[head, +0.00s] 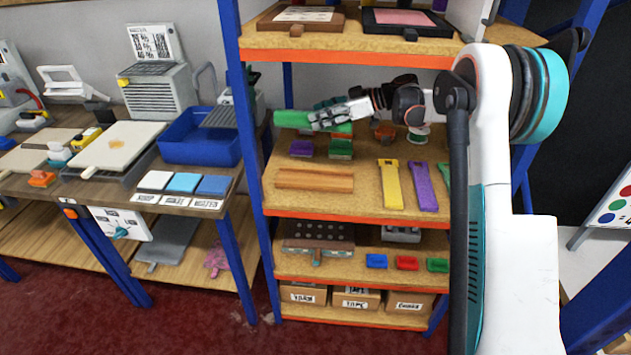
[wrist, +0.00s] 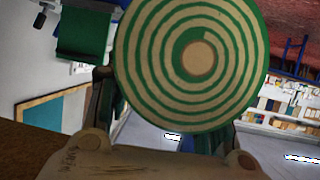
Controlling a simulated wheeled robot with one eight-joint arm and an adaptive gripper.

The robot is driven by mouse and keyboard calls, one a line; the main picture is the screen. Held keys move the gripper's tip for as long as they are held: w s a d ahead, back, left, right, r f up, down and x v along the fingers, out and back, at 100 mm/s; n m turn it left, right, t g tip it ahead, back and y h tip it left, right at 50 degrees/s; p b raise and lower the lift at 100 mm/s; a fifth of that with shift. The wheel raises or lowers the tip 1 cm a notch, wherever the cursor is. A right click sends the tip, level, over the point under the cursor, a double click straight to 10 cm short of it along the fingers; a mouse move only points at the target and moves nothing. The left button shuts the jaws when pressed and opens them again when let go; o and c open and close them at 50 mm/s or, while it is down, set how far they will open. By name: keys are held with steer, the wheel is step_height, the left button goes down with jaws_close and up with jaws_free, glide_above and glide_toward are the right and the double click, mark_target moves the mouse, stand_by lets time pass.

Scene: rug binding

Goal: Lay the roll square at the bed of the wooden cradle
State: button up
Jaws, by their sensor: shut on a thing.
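The green roll (head: 291,119) is held in my gripper (head: 320,119) above the middle shelf in the head view. It lies roughly level, its left end sticking out past the fingers. In the wrist view, the roll's round end (wrist: 190,62) shows a green and beige spiral and fills the upper middle. My gripper is shut on the roll. The wooden cradle (head: 315,179) is a long, low, light-brown piece at the front left of that shelf. The roll is above and behind it, apart from it. The cradle's bed looks empty.
A purple block (head: 302,148) and a green block (head: 340,149) sit behind the cradle. Yellow (head: 391,185) and purple (head: 423,187) flat tools lie to its right. A blue shelf post (head: 248,120) stands left, and the upper shelf's orange edge (head: 340,60) is overhead.

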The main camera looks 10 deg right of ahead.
steer(key=shift+w+d+r+n+g, duration=0.25)
steer(key=shift+n+g, duration=0.15)
steer(key=shift+g, duration=0.1)
steer(key=b, duration=0.6)
glide_above(322, 179)
step_height(322, 179, down, 20)
steer(key=shift+s+r, duration=0.1)
steer(key=shift+b, duration=0.3)
steer(key=o, duration=1.1)
steer(key=shift+r, duration=0.1)
steer(key=p+v, duration=0.4)
steer(key=v, duration=0.7)
steer(key=shift+s+d, duration=0.1)
steer(key=shift+d, duration=0.35)
